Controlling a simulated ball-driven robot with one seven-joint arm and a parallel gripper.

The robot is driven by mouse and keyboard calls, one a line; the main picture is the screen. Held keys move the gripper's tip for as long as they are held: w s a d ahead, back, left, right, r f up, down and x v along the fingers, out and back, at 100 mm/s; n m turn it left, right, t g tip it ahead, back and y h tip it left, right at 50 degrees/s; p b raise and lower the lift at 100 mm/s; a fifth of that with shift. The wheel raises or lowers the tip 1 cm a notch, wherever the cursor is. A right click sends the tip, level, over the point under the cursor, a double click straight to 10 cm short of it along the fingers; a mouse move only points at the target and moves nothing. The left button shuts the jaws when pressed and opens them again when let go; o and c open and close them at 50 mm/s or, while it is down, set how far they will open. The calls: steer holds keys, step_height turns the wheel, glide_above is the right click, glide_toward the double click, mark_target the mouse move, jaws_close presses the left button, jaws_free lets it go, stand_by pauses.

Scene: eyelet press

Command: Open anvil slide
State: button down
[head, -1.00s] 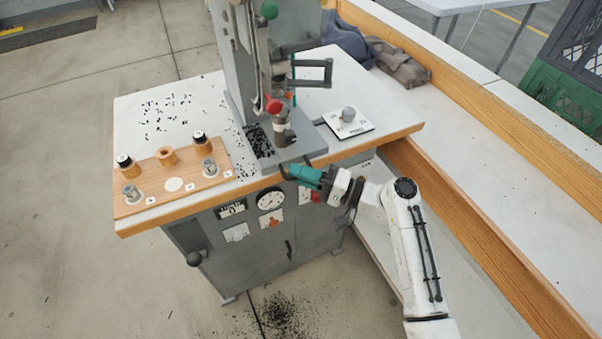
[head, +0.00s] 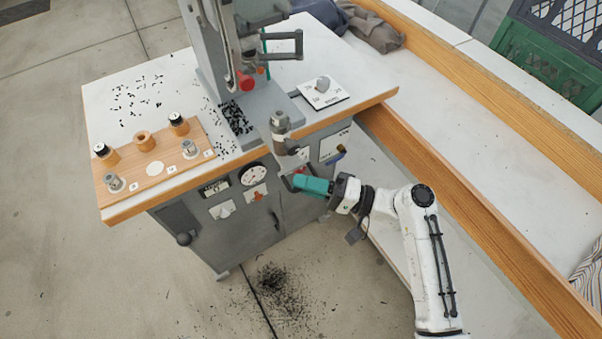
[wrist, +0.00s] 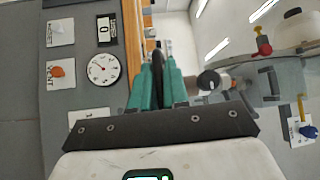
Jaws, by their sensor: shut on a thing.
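My gripper (head: 297,183) has teal fingers, shut on the slide's dark handle (wrist: 158,66) below the front edge. In the head view the fingers mostly hide the handle. In the wrist view the anvil post (wrist: 209,80) shows just right of the fingers.
A wooden tray (head: 150,175) with spools and dies is on the left of the tabletop. A white dial plate (head: 325,98) is on the right. Black bits are scattered behind the tray. The gauge (head: 254,174) is on the cabinet front. A wooden-edged bench (head: 480,240) runs along the right.

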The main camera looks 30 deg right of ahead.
steer(key=shift+f, duration=0.1)
steer(key=c, duration=1.3)
jaws_free()
steer(key=b+v, duration=0.2)
steer(key=v, duration=0.8)
steer(key=shift+s+d, duration=0.25)
steer(key=shift+d, duration=0.1)
steer(key=s+a+f+n+g+h, duration=0.2)
steer(key=s+a+f+g+h, duration=0.1)
steer(key=f+g, duration=0.25)
steer(key=s+a+f+n+g+h, duration=0.2)
steer(key=s+a+f+g, duration=0.15)
steer(key=f, duration=0.25)
steer(key=s+d+n+g+h, duration=0.1)
steer(key=s+d+h, duration=0.1)
steer(key=h, duration=0.1)
steer(key=s+d+n+g+h, duration=0.1)
steer(key=s+d+h, duration=0.1)
steer(key=s+h, duration=0.1)
steer(key=s+d+r+n+g+h, duration=0.1)
steer(key=s+d+h, duration=0.1)
steer(key=s+h, duration=0.1)
steer(key=shift+d+g, duration=0.2)
steer(key=shift+g, duration=0.2)
